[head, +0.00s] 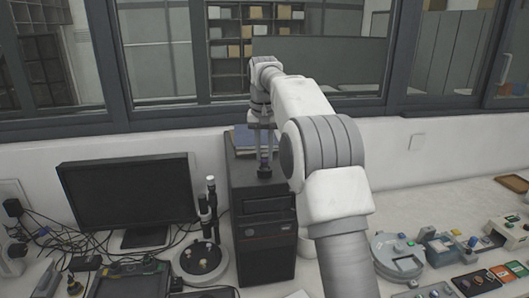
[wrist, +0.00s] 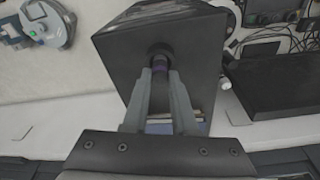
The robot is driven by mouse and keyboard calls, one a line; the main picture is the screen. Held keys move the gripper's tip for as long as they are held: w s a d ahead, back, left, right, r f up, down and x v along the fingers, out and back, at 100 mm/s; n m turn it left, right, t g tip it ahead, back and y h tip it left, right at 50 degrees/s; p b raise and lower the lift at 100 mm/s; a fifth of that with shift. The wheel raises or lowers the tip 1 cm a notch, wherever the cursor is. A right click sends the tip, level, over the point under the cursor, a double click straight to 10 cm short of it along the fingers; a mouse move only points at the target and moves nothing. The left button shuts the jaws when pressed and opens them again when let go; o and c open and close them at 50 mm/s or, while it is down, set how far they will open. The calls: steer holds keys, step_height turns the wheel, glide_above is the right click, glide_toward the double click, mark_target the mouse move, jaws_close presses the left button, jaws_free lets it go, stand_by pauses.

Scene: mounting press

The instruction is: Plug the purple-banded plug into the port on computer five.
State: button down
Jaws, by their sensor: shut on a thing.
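My gripper (head: 264,150) is above the top of a black computer tower (head: 265,255), pointing down. It is shut on a dark plug (head: 264,172), held upright with its dark end lowermost. In the wrist view the plug (wrist: 159,50) sits between the two grey fingertips (wrist: 160,76), and a purple band shows on it there. The dark tower top (wrist: 185,28) lies beneath it. The plug's tip is close to the tower top; I cannot tell whether it touches or sits in a port. No port or number is readable on the tower.
A monitor (head: 128,190) and a microscope-like stand (head: 210,225) with tangled cables are left of the tower. Blue books (head: 243,137) lie at the tower's back. A round grey device (head: 398,255) and several small boxes stand to the right. Windows (head: 330,45) are behind.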

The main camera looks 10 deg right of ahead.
steer(key=shift+f, duration=0.3)
steer(key=shift+c, duration=0.4)
jaws_free()
steer(key=shift+r, duration=0.1)
step_height(320, 180, up, 3)
steer(key=p, duration=0.2)
steer(key=shift+p, duration=0.4)
steer(key=shift+r, duration=2.15)
